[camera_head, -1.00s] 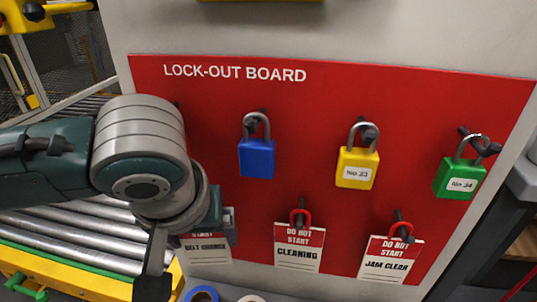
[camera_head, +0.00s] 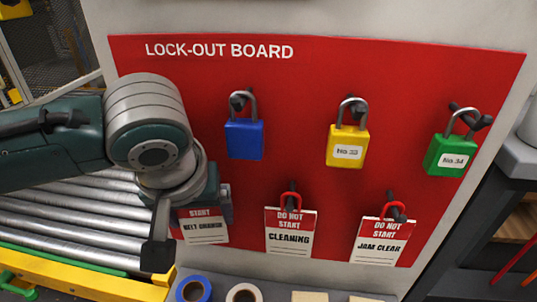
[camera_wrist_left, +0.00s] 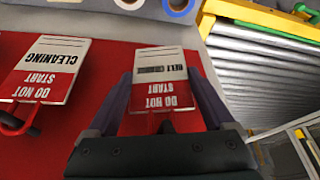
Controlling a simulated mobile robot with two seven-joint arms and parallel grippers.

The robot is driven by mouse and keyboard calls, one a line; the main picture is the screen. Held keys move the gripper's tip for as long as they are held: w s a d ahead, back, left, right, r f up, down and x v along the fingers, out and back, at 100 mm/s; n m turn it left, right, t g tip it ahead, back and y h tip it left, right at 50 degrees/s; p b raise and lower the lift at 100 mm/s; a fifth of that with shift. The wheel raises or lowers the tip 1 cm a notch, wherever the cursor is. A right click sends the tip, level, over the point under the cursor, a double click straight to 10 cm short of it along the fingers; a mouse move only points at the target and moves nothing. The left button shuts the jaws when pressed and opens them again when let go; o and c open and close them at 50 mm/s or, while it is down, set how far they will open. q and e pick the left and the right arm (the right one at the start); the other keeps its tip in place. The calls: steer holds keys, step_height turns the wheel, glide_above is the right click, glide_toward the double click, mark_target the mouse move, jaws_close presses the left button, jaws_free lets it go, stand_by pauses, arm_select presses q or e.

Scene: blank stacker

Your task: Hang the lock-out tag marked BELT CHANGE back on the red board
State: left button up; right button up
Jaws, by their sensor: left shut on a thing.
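The BELT CHANGE tag (camera_head: 205,230) is a white card with a red top band, at the lower left of the red lock-out board (camera_head: 300,178). My left gripper (camera_head: 193,214) is shut on this tag, and its wrist hides the tag's top and the board behind it in the head view. In the left wrist view the tag (camera_wrist_left: 160,70) lies between the two fingers (camera_wrist_left: 163,100), in front of the board. Part of a red loop shows at its top by the gripper. I cannot tell whether the loop is around a peg. My right gripper is not in view.
The CLEANING tag (camera_head: 290,240) and JAM CLEAR tag (camera_head: 380,245) hang to the right. Blue (camera_head: 245,140), yellow (camera_head: 346,148) and green (camera_head: 450,157) padlocks hang above. Tape rolls (camera_head: 193,290) lie on a shelf below. A roller conveyor (camera_head: 85,225) is at left.

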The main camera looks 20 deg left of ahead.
arm_select(q)
steer(key=o, duration=1.1)
steer(key=s+d+r+m+h+p, duration=0.1)
steer(key=s+d+r+p, duration=0.2)
steer(key=r+p, duration=0.45)
steer(key=s+d+r+m+h+p, duration=0.1)
steer(key=s+d+r+m+p, duration=0.1)
steer(key=s+r+p, duration=0.35)
steer(key=s+d+r+m+h+p, duration=0.1)
steer(key=s+d+r+p, duration=0.15)
steer(key=r+p, duration=0.7)
steer(key=s+a+r+m+p, duration=0.2)
steer(key=s+r+p, duration=0.2)
steer(key=r+p, duration=0.3)
steer(key=s+a+r+m+p, duration=0.1)
steer(key=s+a+r+p, duration=0.1)
steer(key=s+r+p, duration=0.45)
steer(key=shift+m+y, duration=0.3)
steer(key=w+r+p, duration=0.1)
steer(key=r+p, duration=1)
steer(key=r, duration=0.1)
steer(key=w+r+p, duration=0.1)
steer(key=r+p, duration=1.1)
steer(key=r, duration=0.1)
steer(key=w+r+p, duration=0.1)
steer(key=r+p, duration=1)
steer(key=r, duration=0.1)
steer(key=shift+w+r, duration=0.2)
steer(key=shift+r, duration=0.05)
